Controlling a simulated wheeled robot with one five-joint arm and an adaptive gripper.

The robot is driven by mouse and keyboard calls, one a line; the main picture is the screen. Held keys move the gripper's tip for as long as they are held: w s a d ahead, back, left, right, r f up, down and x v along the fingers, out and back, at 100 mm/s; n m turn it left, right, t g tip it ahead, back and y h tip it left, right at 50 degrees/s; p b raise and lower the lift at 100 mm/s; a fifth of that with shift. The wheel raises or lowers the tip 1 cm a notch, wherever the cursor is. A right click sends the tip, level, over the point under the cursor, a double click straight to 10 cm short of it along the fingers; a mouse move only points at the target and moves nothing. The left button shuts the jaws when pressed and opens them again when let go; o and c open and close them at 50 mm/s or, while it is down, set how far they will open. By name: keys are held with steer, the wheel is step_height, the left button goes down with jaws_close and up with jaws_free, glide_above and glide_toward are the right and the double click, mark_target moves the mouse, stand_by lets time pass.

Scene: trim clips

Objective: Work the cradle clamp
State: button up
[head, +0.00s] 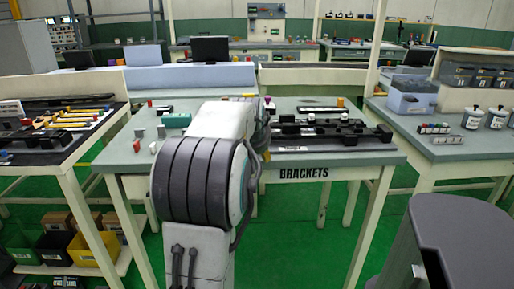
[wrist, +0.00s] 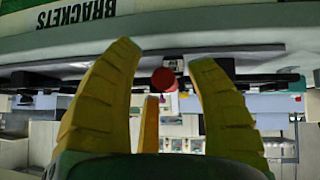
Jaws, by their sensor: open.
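In the wrist view my gripper (wrist: 164,60) is open, with yellow ribbed fingers spread wide. A red knob (wrist: 165,80) shows between the fingers, apart from both; whether it belongs to the cradle clamp I cannot tell. A dark rail (wrist: 268,78) runs across behind the fingers. In the head view a black clamp fixture (head: 318,128) with several upright blocks stands on the bench marked BRACKETS, just right of my arm. My arm hides part of the bench, and most of my gripper is hidden behind it.
The bench (head: 362,158) also holds a teal block (head: 175,120) and small coloured pieces at its left. A side table (head: 50,150) with yellow-handled tools is at left. A right-hand table (head: 405,118) carries a blue bin (head: 412,98) and white jars. A dark grey rounded body fills the lower right.

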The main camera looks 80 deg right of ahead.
steer(key=v, duration=1.2)
steer(key=shift+c, duration=0.2)
